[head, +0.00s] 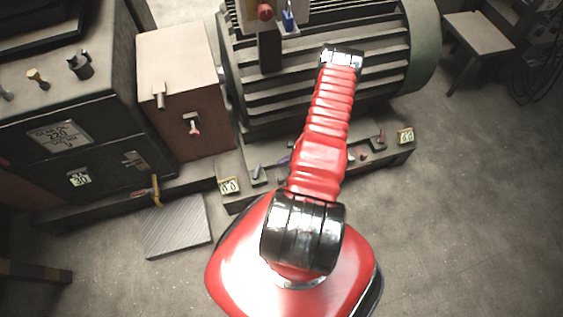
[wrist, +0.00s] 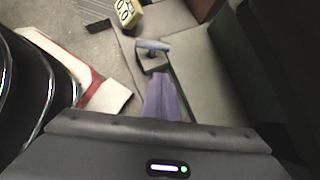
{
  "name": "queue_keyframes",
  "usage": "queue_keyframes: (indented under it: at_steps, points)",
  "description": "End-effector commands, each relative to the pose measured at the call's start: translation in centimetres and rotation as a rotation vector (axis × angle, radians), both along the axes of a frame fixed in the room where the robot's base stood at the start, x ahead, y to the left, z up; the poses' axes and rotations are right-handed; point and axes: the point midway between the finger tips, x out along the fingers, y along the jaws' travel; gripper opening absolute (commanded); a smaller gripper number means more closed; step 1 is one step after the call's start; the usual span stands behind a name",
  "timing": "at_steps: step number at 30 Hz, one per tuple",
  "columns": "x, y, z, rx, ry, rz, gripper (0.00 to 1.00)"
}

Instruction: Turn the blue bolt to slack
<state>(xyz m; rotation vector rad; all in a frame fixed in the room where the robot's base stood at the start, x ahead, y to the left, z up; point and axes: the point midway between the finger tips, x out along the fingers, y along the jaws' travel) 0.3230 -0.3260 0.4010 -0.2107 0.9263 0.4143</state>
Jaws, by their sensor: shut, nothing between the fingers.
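A dull blue-grey T-shaped bolt (wrist: 152,46) stands on a small dark block in the wrist view. In the head view it shows as a small bluish bar (head: 256,172) on the low ledge, left of my arm. My gripper (wrist: 160,76) has purple fingers that are shut with nothing between them. Their tips point toward the bolt's block and look close to it; I cannot tell whether they touch. In the head view a bit of purple finger (head: 284,160) shows beside my arm, which hides the rest of the gripper.
A yellow tag (head: 229,186) stands left of the bolt, another (head: 405,136) at the ledge's right end. A red-handled fitting (head: 377,141) sits to the right. The ribbed motor (head: 385,55) rises behind the ledge. A brown box (head: 182,95) stands left.

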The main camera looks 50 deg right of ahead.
Motion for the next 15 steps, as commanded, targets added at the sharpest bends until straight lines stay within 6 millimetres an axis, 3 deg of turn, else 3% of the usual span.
queue_keyframes:
  at_steps: [15]
  points:
    - [3.7, 1.9, -5.8, 0.0, 0.0, 0.001, 0.0]
